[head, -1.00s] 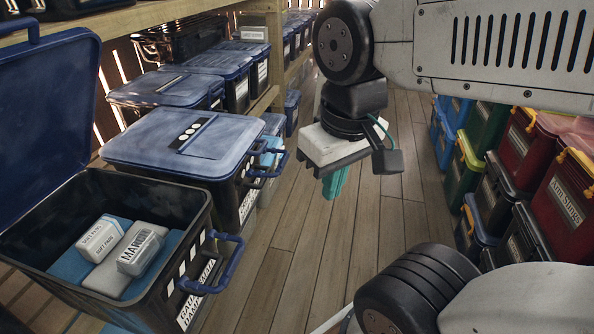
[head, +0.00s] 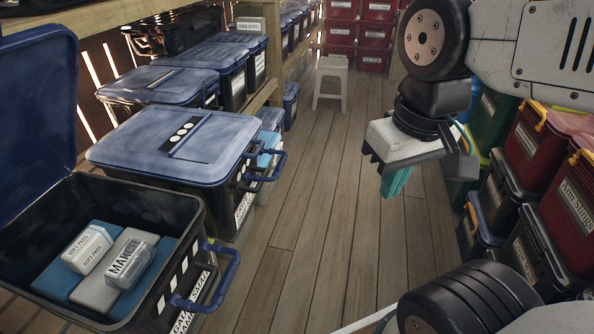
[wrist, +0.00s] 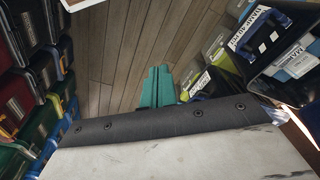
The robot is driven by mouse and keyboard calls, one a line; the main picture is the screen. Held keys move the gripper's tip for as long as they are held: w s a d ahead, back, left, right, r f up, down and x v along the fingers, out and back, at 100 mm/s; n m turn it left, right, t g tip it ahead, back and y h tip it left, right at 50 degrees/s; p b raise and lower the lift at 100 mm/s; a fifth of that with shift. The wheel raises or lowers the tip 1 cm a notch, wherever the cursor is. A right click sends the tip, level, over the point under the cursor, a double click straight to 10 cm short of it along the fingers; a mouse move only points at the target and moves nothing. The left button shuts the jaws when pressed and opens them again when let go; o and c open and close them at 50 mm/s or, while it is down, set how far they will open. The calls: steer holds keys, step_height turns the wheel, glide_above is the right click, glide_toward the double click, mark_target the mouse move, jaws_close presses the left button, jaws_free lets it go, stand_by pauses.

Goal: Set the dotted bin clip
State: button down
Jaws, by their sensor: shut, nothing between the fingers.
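The dotted bin (head: 215,185) is black with a blue lid (head: 190,140). Three white dots sit on a dark strip on the lid. The lid lies down over the bin. A blue looped clip or handle (head: 268,166) sticks out from its right-hand front; whether it is latched I cannot tell. My gripper (head: 396,182) has teal fingers, closed together and empty, hanging over the aisle floor right of the bin and clear of it. The fingers also show in the wrist view (wrist: 157,88).
An open black bin (head: 150,200) with square marks, a raised blue lid (head: 35,110) and packages inside stands at front left. More blue-lidded bins line the left shelf. Coloured bins (head: 535,150) stack on the right. A white stool (head: 331,82) stands farther back. The wooden aisle (head: 320,190) is clear.

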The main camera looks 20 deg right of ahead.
steer(key=w+a+f+m+g+y, duration=0.1)
steer(key=w+a+f+m+y, duration=0.1)
steer(key=w+f+m+y, duration=0.6)
steer(key=w+a+f+m+g+y, duration=0.1)
steer(key=w+f+m+y, duration=0.25)
steer(key=w, duration=0.75)
steer(key=w+d+f+m+t, duration=0.5)
steer(key=f+m, duration=0.2)
steer(key=f, duration=0.1)
steer(key=w+d+f+m+t+y, duration=0.1)
steer(key=w+d+f+m+t, duration=0.4)
steer(key=f, duration=0.4)
steer(key=shift+w+d+m, duration=0.45)
steer(key=shift+w+m, duration=0.2)
steer(key=shift+m, duration=0.2)
steer(key=shift+a, duration=0.1)
steer(key=w+a+r, duration=0.1)
steer(key=w+a, duration=0.5)
steer(key=a, duration=0.3)
steer(key=shift+w+r, duration=0.25)
steer(key=shift+w, duration=0.15)
